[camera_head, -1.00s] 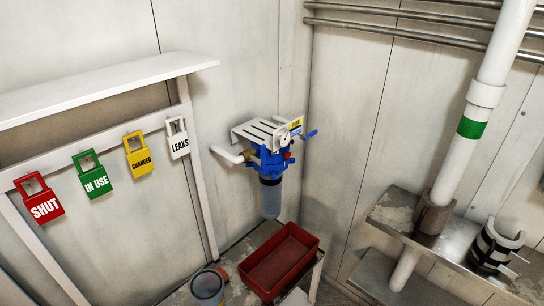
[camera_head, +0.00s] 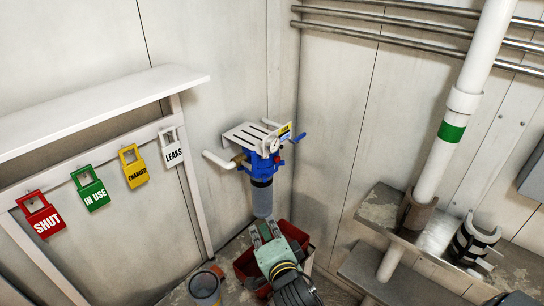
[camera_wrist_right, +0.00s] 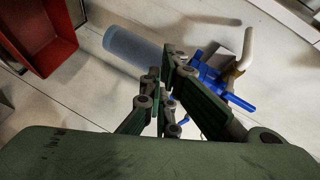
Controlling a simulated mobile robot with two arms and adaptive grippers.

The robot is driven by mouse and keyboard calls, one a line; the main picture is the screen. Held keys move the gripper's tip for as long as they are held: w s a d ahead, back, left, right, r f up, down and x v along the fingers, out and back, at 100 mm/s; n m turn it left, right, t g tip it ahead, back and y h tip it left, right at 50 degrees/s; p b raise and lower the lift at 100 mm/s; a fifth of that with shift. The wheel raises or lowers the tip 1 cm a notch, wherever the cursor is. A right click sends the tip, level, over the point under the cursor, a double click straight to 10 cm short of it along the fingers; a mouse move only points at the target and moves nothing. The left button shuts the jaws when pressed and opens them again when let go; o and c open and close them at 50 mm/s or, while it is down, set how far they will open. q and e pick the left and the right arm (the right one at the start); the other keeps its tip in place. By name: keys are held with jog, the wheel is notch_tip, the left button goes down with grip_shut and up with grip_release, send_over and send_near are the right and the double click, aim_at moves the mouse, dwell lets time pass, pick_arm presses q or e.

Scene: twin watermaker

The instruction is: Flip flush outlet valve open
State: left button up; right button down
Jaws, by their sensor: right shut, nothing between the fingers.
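The blue filter head (camera_head: 262,163) is on the wall in the corner, with a clear grey bowl (camera_head: 262,198) below it. A blue lever (camera_head: 297,138) sticks out at its right; I cannot tell for sure whether it is the flush outlet valve. The lever seems to show beyond the fingers in the right wrist view (camera_wrist_right: 240,102). My right gripper (camera_head: 264,231) is below the bowl, in front of the red bin. It is shut and empty, apart from the lever; its fingers (camera_wrist_right: 164,72) partly hide the filter head in the wrist view. My left gripper is not in view.
The red bin (camera_head: 244,265) stands under the filter, with a grey cup (camera_head: 205,289) left of it. A white pipe (camera_head: 217,160) enters from the left. Coloured tags, such as the red SHUT tag (camera_head: 41,216), hang on the left rail. A thick white pipe (camera_head: 455,110) stands right.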

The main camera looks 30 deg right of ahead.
aim_at(252, 161)
jog(key=d+r+m+t+h, duration=0.1)
jog(key=d+r+m, duration=0.1)
jog(key=r, duration=0.5)
jog(key=s+d+r+m+t+h, duration=0.1)
jog(key=d+r+m, duration=0.1)
jog(key=r, duration=0.6)
jog(key=shift+m+p, duration=0.35)
jog(key=shift+m, duration=0.15)
jog(key=p+x, duration=0.4)
jog(key=x, duration=0.6)
jog(key=shift+r, duration=0.2)
